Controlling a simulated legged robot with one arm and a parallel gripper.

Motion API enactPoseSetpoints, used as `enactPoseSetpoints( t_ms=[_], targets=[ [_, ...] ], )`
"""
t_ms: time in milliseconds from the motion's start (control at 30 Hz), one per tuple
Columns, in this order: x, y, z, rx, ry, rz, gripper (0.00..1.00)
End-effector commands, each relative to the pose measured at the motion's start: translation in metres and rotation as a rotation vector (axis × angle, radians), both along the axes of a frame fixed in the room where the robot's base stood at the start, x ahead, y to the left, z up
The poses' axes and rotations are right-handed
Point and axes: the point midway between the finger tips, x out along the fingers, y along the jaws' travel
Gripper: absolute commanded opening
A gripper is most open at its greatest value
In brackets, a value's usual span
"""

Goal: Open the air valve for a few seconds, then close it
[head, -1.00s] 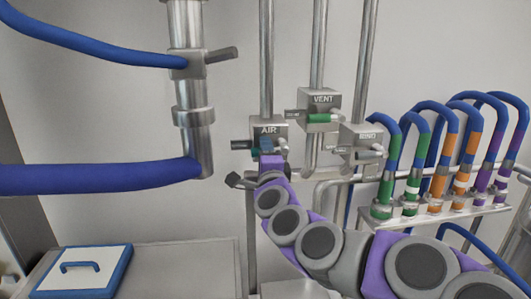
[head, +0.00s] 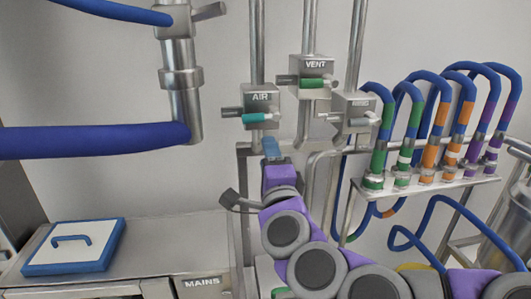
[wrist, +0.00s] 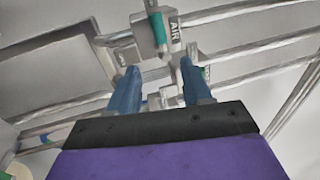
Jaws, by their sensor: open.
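The AIR valve (head: 261,97) is a grey metal block on a vertical pipe in the head view. Its handle (head: 258,117) lies level across the front, with a teal-green sleeve. My gripper (head: 271,147) is just below the valve, blue fingers pointing up, apart from the handle in the picture. In the wrist view my gripper (wrist: 159,68) has its two blue fingers spread with nothing between them. The AIR valve (wrist: 169,38) and its teal handle (wrist: 157,27) show above and beyond the fingertips there.
The VENT valve (head: 314,66) and another labelled valve (head: 355,103) stand close to the right. Banded blue hoses (head: 440,120) rise from a rack farther right. A thick blue hose (head: 90,140) is at left, above a blue-edged white lid (head: 75,247) and a MAINS label (head: 203,282).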

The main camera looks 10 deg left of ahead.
Motion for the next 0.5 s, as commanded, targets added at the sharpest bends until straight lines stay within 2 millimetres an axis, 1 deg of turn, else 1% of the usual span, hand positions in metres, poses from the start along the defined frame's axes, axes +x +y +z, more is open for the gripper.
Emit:
enactPoseSetpoints(
  t_ms=[100,200,500],
  targets=[
    [-0.0083,-0.0028,-0.0034,0.001,-0.003,0.000,0.49],
    [-0.0118,-0.0037,-0.0039,0.000,-0.001,0.001,0.49],
    [-0.0133,-0.0041,-0.0035,0.000,0.001,0.000,0.49]
  ],
)
